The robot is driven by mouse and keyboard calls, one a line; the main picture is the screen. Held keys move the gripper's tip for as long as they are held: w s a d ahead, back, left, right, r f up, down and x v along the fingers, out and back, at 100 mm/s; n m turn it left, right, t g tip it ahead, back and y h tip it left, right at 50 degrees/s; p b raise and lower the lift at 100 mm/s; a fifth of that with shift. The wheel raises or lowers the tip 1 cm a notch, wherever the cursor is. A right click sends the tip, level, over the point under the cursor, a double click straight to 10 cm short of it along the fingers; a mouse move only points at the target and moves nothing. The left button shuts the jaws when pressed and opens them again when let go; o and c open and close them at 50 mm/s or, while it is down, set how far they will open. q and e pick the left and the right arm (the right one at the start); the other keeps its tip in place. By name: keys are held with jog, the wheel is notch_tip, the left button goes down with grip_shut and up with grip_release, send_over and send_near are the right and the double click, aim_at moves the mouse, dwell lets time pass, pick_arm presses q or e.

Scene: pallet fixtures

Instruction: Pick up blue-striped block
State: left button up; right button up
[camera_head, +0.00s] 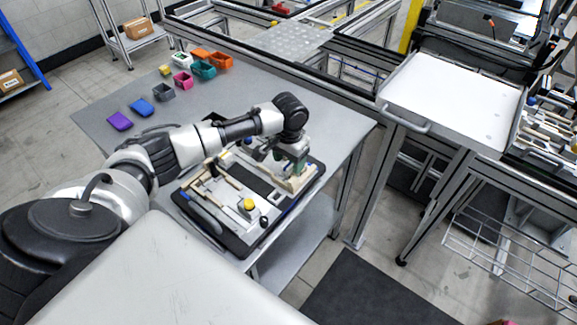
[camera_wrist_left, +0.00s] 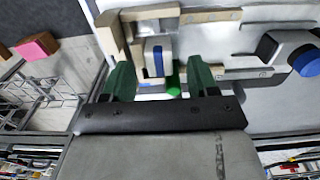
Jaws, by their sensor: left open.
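The blue-striped block (camera_wrist_left: 152,60) is a small pale block with a dark blue stripe. In the left wrist view it sits beside a light wooden fixture (camera_wrist_left: 190,17), just beyond the gap between my fingertips. My left gripper (camera_wrist_left: 161,78) has green fingers, which are spread apart with nothing clamped between them. In the head view my left gripper (camera_head: 298,170) is low over the right side of the pallet (camera_head: 240,243); it and the wrist hide the block there. A green round part (camera_wrist_left: 174,90) shows near the right finger. My right gripper is not in view.
Wooden pieces and a yellow-topped part (camera_head: 248,204) lie on the pallet. A black part with a blue end (camera_wrist_left: 304,62) lies right of the fixture in the wrist view. A white tray (camera_head: 452,100) stands right.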

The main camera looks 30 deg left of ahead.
pick_arm(q)
jog(key=shift+f, duration=0.55)
jog(key=shift+s+f, duration=0.2)
jog(key=shift+f, duration=0.1)
jog(key=shift+d+f, duration=0.1)
jog(key=shift+c, duration=0.2)
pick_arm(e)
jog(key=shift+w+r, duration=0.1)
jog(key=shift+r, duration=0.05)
